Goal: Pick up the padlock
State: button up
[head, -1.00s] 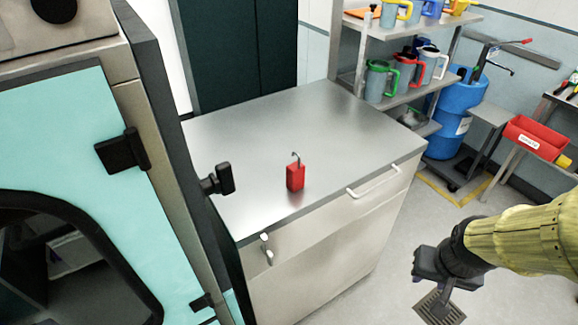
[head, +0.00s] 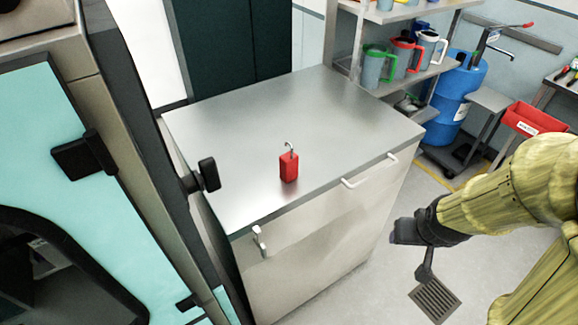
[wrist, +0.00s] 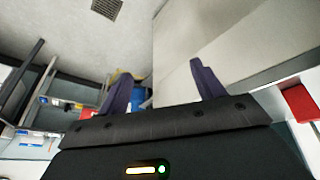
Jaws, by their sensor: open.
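The red padlock (head: 289,167) stands upright on the metal cabinet top, near its front edge, with its thin grey shackle upward. In the wrist view a red piece at the right edge (wrist: 300,103) appears to be the padlock, partly cut off. My gripper (head: 408,243) is in front and to the right of the cabinet, lower than its top and well apart from the padlock. In the wrist view its two dark fingers (wrist: 160,88) are spread with nothing between them.
The cabinet top (head: 240,120) is otherwise bare. White handles (head: 370,172) stick out from the cabinet front. A turquoise machine door (head: 40,170) stands close on the left. A shelf with mugs (head: 405,58) and a blue barrel (head: 450,100) stand behind on the right.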

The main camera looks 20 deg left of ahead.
jog(key=w+a+f+n+t+y, duration=0.1)
jog(key=w+a+f+n+t, duration=0.1)
jog(key=w+a, duration=0.15)
jog(key=n+t+y+b, duration=0.1)
jog(key=n+t+y, duration=0.45)
jog(key=y, duration=0.85)
send_near(293, 167)
jog(key=s+d+n+g, duration=0.2)
jog(key=d, duration=0.2)
jog(key=shift+a+r+t, duration=0.2)
jog(key=shift+r+t, duration=0.05)
jog(key=shift+r, duration=0.2)
jog(key=p+x, duration=0.3)
jog(key=x, duration=0.9)
jog(key=shift+w+f+p, duration=0.1)
jog(key=shift+f+p, duration=0.05)
jog(key=shift+p, duration=0.2)
jog(key=shift+a, duration=0.15)
